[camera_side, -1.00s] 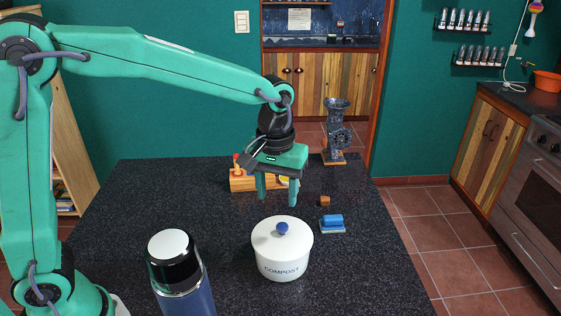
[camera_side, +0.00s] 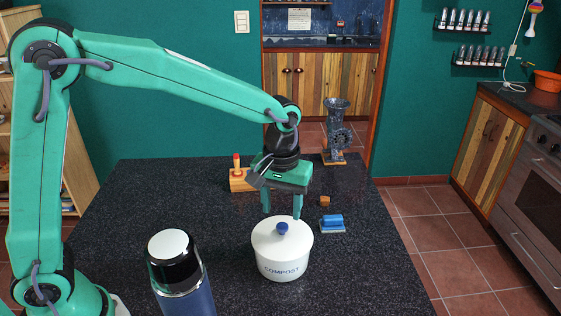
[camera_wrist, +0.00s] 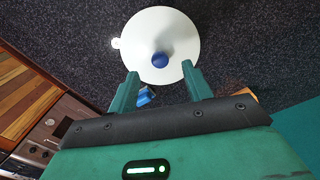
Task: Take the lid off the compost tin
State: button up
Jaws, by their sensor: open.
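The white compost tin (camera_side: 281,262) stands upright on the dark speckled counter, marked COMPOST on its front. Its white lid (camera_side: 264,236) is on it, with a round blue knob (camera_side: 282,228) on top. My gripper (camera_side: 283,215) is open and empty, just above the far part of the lid, fingers pointing down. In the wrist view the lid (camera_wrist: 150,28) lies beyond my fingertips, and the blue knob (camera_wrist: 159,60) shows just ahead of the gap between them. In that view my gripper (camera_wrist: 161,74) is spread wider than the knob. I cannot tell whether a fingertip touches the lid.
A flask (camera_side: 180,272) with a steel top stands left of the tin, near the front. A blue brush or sponge (camera_side: 332,223) and a small wooden cube (camera_side: 325,201) lie right of it. A wooden block (camera_side: 240,180) and a grinder (camera_side: 336,132) stand farther back.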

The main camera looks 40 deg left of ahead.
aim_at(282, 225)
jog(key=shift+w+f, duration=0.1)
jog(key=shift+f, duration=2.3)
grip_shut()
jog(key=shift+r, duration=0.85)
notch_tip(282, 225, up, 2)
jog(key=shift+r, duration=0.15)
jog(key=s+d+r, duration=0.7)
jog(key=s, duration=0.2)
jog(key=shift+d, duration=0.3)
